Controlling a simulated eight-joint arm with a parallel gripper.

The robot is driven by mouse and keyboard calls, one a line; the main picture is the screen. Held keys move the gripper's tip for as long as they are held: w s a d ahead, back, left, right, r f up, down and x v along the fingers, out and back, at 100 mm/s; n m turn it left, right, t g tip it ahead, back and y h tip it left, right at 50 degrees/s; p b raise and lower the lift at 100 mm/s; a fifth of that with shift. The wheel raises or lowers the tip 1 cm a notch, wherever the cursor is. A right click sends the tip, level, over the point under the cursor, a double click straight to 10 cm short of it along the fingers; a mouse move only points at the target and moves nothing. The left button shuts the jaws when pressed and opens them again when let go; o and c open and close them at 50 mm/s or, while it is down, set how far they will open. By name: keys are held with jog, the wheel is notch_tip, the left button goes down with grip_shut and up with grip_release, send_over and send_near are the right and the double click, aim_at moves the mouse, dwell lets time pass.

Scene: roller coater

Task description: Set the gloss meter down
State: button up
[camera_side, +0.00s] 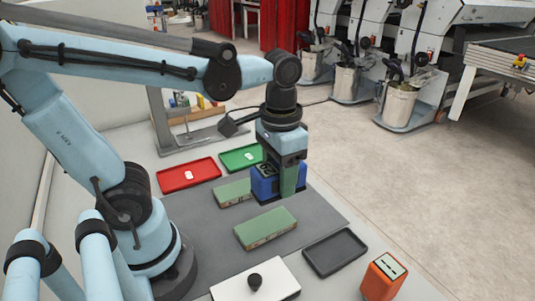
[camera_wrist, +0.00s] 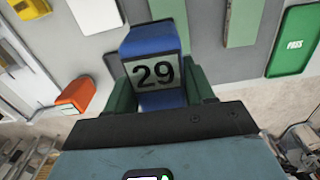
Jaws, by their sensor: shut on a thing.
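The gloss meter is a blue box with a pale display; in the side view the gloss meter (camera_side: 264,186) is upright at the far right part of the grey mat (camera_side: 190,222). In the wrist view the gloss meter (camera_wrist: 150,42) shows "29" on its display. My gripper (camera_side: 287,180) points down with its green fingers closed on the meter's sides. The fingers also flank it in the wrist view, where my gripper (camera_wrist: 160,88) hides part of its lower end. I cannot tell whether the meter's base touches the mat.
Two green panels, one nearer (camera_side: 265,229) and one behind (camera_side: 233,193), lie on the mat. A red tray (camera_side: 175,181) and green tray (camera_side: 230,160) sit behind. A dark tray (camera_side: 335,253), orange device (camera_side: 383,277) and white plate with black knob (camera_side: 232,292) stand in front.

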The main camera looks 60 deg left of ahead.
jog(key=s+d+f, duration=0.1)
jog(key=d, duration=1.6)
send_over(335, 252)
notch_tip(335, 252, down, 7)
jog(key=shift+f, duration=2.15)
jog(key=shift+f, duration=0.15)
jog(key=o, duration=1.4)
